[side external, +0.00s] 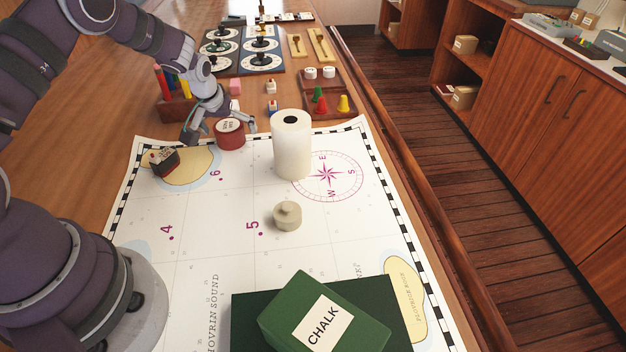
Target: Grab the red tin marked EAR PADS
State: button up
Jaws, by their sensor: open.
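A round red tin (230,141) with a pale label on its lid stands at the upper edge of the chart; the lettering is too small to read surely. My gripper (218,134) is open, with one finger to the left of this tin and the other to its right. The tin shows between the fingers, in front of the palm. I cannot tell from this one view whether either finger touches it.
A white roll (292,150) stands upright close to the right of the tin. A dark red-topped block (163,162) lies to the left. A small beige lidded pot (287,216) and a green CHALK box (323,315) are nearer. Pen rack (177,112) and cone tray (333,106) stand beyond.

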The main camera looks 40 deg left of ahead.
jog(key=c, duration=1.3)
jog(key=shift+o, duration=0.2)
jog(key=shift+r, duration=0.1)
